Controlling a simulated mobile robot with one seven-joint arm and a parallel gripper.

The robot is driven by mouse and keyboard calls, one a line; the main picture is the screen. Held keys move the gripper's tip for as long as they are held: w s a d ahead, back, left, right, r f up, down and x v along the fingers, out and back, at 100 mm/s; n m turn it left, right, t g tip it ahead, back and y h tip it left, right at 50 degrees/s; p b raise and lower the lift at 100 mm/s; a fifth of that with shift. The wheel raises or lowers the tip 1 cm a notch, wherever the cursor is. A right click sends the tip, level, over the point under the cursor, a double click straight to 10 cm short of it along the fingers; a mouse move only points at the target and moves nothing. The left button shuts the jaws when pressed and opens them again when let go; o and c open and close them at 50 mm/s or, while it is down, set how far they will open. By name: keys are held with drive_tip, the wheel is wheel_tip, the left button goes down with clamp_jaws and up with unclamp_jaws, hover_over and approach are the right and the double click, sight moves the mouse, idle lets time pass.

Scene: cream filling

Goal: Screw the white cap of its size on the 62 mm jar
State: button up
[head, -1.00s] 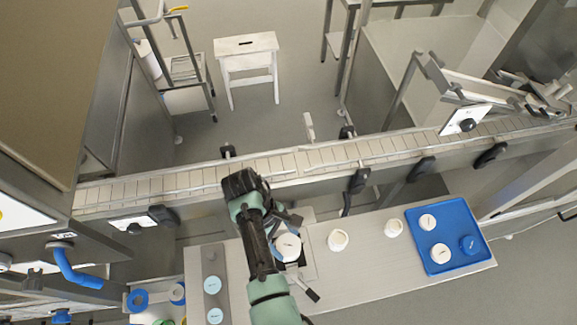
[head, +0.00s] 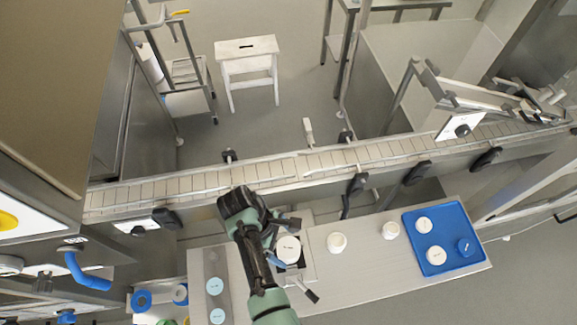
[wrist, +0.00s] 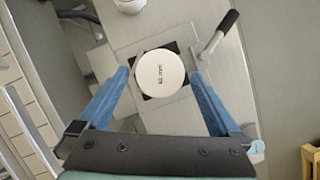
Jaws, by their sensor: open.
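A round white cap (wrist: 160,73), with small print I cannot read for sure, shows from above over a dark square clamp (wrist: 146,93). It also shows in the head view (head: 288,250). It appears to sit on the clamped jar, whose body is hidden under it; I cannot tell whether it is screwed down. My gripper (wrist: 158,76) is open, its two blue fingers on either side of the cap with visible gaps. In the head view the arm partly covers this spot. More white caps, one (head: 424,225) and another (head: 436,255), lie in the blue tray (head: 411,262).
Two white jars, one (head: 337,242) and another (head: 390,230), stand on the bench (head: 365,270) right of the clamp. The clamp's lever handle (wrist: 228,20) sticks out beside the cap. A conveyor (head: 330,160) runs behind the bench.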

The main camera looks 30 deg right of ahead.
drive_tip(key=shift+s+a+n+t+h+p, duration=0.1)
drive_tip(key=shift+n+t+h+p, duration=0.2)
drive_tip(key=shift+n+p, duration=0.85)
drive_tip(key=shift+n+b, duration=0.25)
drive_tip(key=shift+b, duration=0.05)
drive_tip(key=shift+p, duration=0.3)
drive_tip(key=shift+s+r+n, duration=0.1)
drive_tip(key=shift+n, duration=0.4)
drive_tip(key=shift+s+n+t+h+p, duration=0.15)
drive_tip(key=shift+n+t+p, duration=0.3)
drive_tip(key=shift+n+p, duration=0.45)
drive_tip(key=shift+s+n+t+h+p, duration=0.15)
drive_tip(key=shift+n+t+p, duration=0.3)
drive_tip(key=shift+n+p, duration=0.45)
drive_tip(key=shift+w+n, duration=0.1)
drive_tip(key=shift+n, duration=0.4)
